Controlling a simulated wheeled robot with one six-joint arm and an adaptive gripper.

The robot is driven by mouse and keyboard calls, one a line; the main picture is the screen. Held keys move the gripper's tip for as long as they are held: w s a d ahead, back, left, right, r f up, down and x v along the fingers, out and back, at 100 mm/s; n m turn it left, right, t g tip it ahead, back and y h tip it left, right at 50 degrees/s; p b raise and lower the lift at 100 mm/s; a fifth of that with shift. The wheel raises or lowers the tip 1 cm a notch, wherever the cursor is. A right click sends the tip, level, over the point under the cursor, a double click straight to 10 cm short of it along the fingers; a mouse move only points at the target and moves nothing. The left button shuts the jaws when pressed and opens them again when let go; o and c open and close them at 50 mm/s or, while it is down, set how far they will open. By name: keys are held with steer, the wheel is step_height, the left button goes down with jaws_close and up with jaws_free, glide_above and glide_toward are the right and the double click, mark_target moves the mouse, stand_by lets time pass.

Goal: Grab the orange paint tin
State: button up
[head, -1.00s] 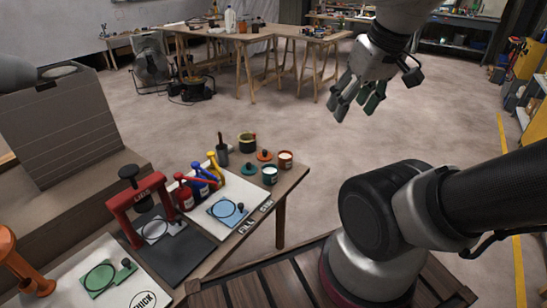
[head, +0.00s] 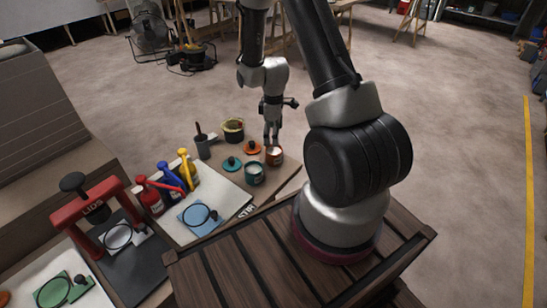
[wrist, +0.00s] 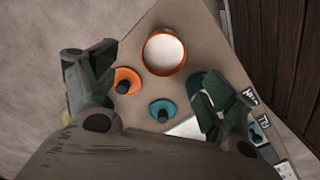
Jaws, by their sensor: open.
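The orange paint tin (head: 274,158) stands upright and open at the right end of the table (head: 285,175), with pale paint inside. The wrist view shows this tin (wrist: 163,52) from above, beyond and between my fingers. My gripper (head: 271,137) points down above the table, with its tips just over or behind the tin in the head view; I cannot tell the exact gap. In the wrist view my gripper (wrist: 152,80) is open, its fingers spread wide with nothing between them.
An orange lid (head: 252,148) and a teal lid (head: 232,163) lie beside a teal tin (head: 254,174). A dark cup (head: 203,147) and a pot (head: 233,130) stand behind. Several coloured bottles (head: 168,184) and a red lid press (head: 90,207) stand to the left.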

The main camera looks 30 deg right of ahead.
mark_target(273, 153)
step_height(273, 153, down, 10)
steer(key=shift+s+r, duration=0.1)
steer(key=shift+s, duration=0.05)
steer(key=c, duration=1.3)
